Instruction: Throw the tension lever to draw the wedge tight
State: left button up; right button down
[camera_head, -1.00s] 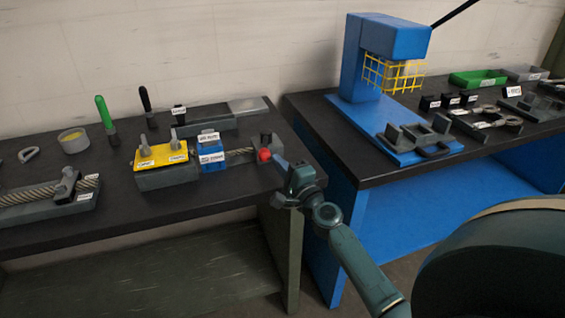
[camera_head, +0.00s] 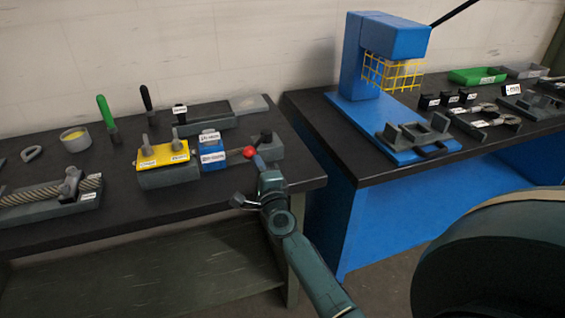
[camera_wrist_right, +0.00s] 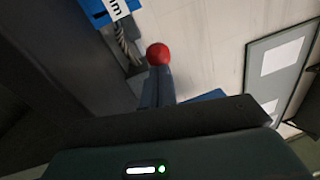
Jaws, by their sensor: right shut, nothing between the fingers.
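The tension lever's red knob (camera_head: 249,152) sits in front of its grey base (camera_head: 270,150) at the right end of the near table; it also shows in the right wrist view (camera_wrist_right: 158,54). My right gripper (camera_head: 257,161) is shut and empty, its fingertips right at the knob's right side, seemingly touching it. The fingers (camera_wrist_right: 157,88) end just below the knob in the wrist view. A blue labelled block (camera_head: 212,153) stands left of the lever, joined toward it by a short rope. I cannot tell which part is the wedge. My left gripper is out of view.
A yellow-topped block (camera_head: 162,154) with two grey pegs stands left of the blue block. A long grey block (camera_head: 210,122) lies behind. The blue press (camera_head: 385,45) stands on the second table at right. Bare tabletop lies in front of the blocks.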

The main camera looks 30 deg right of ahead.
jog(key=shift+w+a, duration=0.4)
jog(key=shift+a, duration=0.05)
dwell(0.4)
jog(key=v, duration=1.3)
